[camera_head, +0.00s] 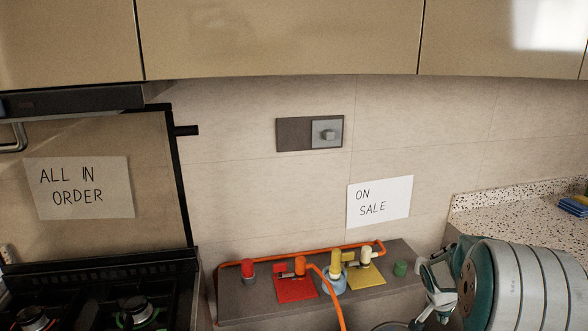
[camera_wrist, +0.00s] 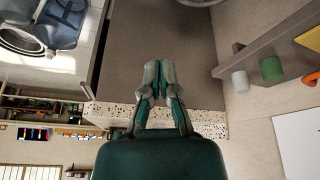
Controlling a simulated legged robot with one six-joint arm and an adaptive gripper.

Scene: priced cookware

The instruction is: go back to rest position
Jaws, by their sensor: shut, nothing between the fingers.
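My gripper (camera_wrist: 159,72) shows in the wrist view with its two grey and green fingers together and nothing between them. In the head view my arm and gripper (camera_head: 436,285) are at the lower right, in front of the right end of a grey ledge (camera_head: 240,312). The gripper holds nothing. Its gap to the ledge cannot be judged from the head view. In the wrist view, the ledge (camera_wrist: 262,50) is to the right of the fingers, apart from them in the picture.
The ledge carries a red pad (camera_head: 295,290), a yellow pad (camera_head: 366,276), several small cylinders and an orange hose (camera_head: 335,300). A stove (camera_head: 90,300) stands left, a speckled counter (camera_head: 515,215) right. Cabinets (camera_head: 280,35) hang above. An "ON SALE" sign (camera_head: 380,201) is on the wall.

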